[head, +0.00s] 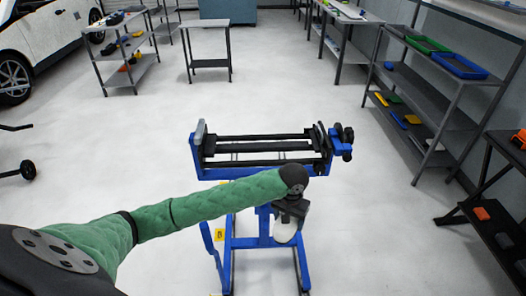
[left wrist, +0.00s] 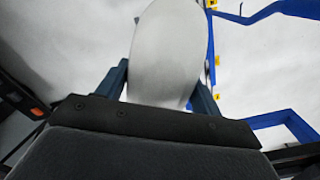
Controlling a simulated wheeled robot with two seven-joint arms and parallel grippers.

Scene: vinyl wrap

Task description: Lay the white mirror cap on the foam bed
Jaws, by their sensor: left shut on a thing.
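The white mirror cap (head: 285,233) hangs below my left gripper (head: 290,211) in the head view, in front of the blue stand. In the left wrist view the smooth, rounded cap (left wrist: 168,50) sits between the two blue-grey fingers of my left gripper (left wrist: 162,85), which is shut on it. The cap is held in the air above the pale floor. I cannot pick out the foam bed for sure in either view. My right gripper is not in view.
A blue wheeled stand (head: 262,172) with black bars is just beyond my left arm. A grey shelf (head: 436,100) with blue and green trays stands on the right. A small grey table (head: 207,24) and a white car (head: 45,30) are farther back. Open floor lies between.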

